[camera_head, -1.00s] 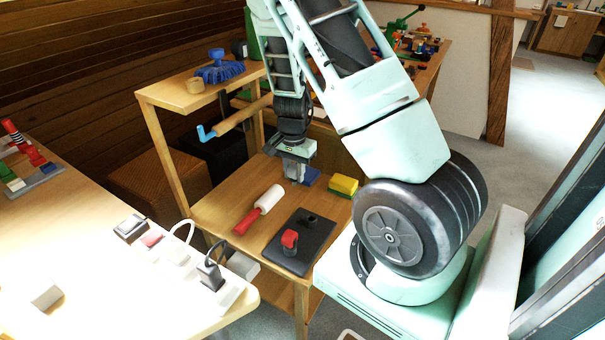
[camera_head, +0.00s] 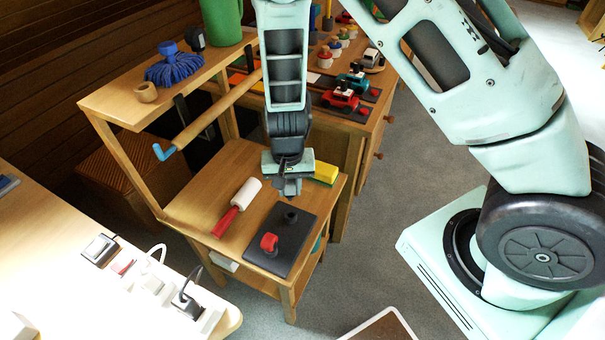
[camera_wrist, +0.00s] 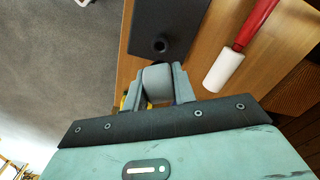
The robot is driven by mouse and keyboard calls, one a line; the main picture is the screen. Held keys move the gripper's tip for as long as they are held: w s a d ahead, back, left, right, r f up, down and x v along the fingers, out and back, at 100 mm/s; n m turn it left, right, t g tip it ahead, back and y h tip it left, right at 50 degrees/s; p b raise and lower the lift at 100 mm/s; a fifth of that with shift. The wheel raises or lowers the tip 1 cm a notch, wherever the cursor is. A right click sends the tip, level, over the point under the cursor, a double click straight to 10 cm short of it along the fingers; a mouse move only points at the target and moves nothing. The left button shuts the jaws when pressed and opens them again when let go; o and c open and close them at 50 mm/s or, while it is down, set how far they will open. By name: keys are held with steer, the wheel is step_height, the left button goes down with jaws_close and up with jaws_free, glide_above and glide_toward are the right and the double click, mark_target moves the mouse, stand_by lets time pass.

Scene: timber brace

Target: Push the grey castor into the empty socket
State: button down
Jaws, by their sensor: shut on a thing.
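The grey castor (camera_wrist: 157,82) is between my gripper's fingers (camera_wrist: 160,86) in the wrist view. My gripper (camera_head: 289,190) is shut on it, just behind the dark board (camera_head: 281,261) in the head view; the castor is not clear there. The board (camera_wrist: 185,22) lies flat on the small wooden table. A black round socket (camera_head: 291,217) stands on its far half with nothing in it; it also shows in the wrist view (camera_wrist: 160,45), just beyond the castor and apart from it in the picture. A red castor (camera_head: 269,242) stands upright on the board's near half.
A roller with a red handle (camera_head: 236,207) lies left of the board. A yellow-green sponge (camera_head: 326,173) lies right of my gripper. A wooden bar (camera_head: 215,115) with a blue end runs above the table's left side. Cables and plugs lie on the left worktop (camera_head: 80,290).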

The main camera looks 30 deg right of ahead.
stand_by(0.4)
steer(key=shift+f+b, duration=2.2)
steer(key=shift+f, duration=0.85)
steer(key=shift+r+p, duration=0.1)
steer(key=shift+p, duration=0.2)
steer(key=shift+f+b, duration=0.65)
steer(key=shift+f, duration=0.8)
stand_by(0.4)
steer(key=c, duration=1.1)
jaws_free()
steer(key=shift+o, duration=0.2)
steer(key=shift+r, duration=0.1)
